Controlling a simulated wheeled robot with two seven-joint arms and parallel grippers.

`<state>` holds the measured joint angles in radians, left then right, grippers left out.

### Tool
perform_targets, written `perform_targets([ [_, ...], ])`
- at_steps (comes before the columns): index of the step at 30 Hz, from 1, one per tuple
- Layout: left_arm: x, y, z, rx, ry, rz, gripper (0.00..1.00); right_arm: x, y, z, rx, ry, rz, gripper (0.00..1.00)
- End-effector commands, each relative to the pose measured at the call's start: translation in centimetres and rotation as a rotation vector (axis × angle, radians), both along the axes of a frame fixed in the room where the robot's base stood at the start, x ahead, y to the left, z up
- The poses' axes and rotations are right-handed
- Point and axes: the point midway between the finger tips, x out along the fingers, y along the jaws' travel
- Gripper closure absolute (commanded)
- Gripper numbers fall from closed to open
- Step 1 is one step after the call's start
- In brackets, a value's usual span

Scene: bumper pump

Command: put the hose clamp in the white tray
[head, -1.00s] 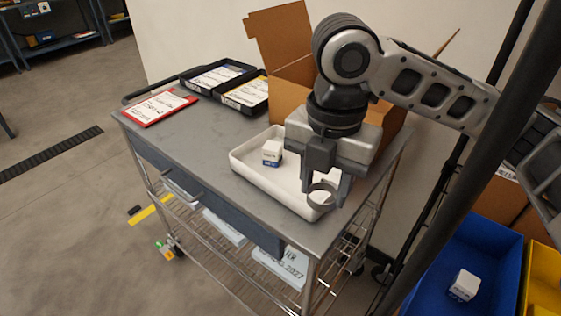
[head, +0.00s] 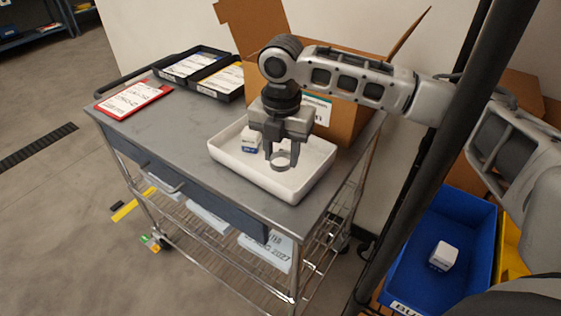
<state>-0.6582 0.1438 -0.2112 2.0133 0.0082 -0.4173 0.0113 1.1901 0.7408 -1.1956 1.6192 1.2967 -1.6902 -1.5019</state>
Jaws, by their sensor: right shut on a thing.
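The hose clamp (head: 281,160) is a small grey metal ring. My right gripper (head: 280,152) is shut on it, pointing down over the white tray (head: 228,163). The clamp shows against the tray's inside; whether it touches the tray floor I cannot tell. The white tray is shallow and sits on the grey cart top (head: 180,140). A small white and blue box (head: 250,140) stands in the tray, left of my right gripper. My left gripper is not in view.
An open cardboard box (head: 345,115) stands behind the tray. Black bins (head: 222,80) and a red-edged card (head: 133,100) lie at the cart's far left. A blue bin (head: 470,225) with a white box (head: 444,256) is at lower right, beyond a dark post (head: 440,130).

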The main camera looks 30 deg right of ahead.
Motion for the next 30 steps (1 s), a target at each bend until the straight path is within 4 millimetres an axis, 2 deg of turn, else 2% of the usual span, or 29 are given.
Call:
perform_targets([
  [5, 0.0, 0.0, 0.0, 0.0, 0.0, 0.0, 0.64, 1.0, -0.3, -1.3, -0.001, 0.001, -0.002, 0.82],
  [12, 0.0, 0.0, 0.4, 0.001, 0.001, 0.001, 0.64, 0.9, -0.3, -4.1, -0.001, 0.0, 0.001, 0.82],
  [23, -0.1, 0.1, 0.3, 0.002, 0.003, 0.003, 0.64, 0.9, -0.2, -4.4, 0.0, 0.0, 0.001, 0.82],
  [24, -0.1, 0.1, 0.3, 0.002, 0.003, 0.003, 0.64, 0.9, -0.2, -4.5, 0.0, -0.001, 0.001, 0.55],
  [26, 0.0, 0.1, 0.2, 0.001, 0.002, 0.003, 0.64, 0.9, -0.2, -4.5, 0.0, -0.001, 0.001, 0.39],
  [30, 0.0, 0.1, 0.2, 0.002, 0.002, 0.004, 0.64, 0.9, -0.2, -4.4, 0.0, -0.001, 0.001, 0.39],
])
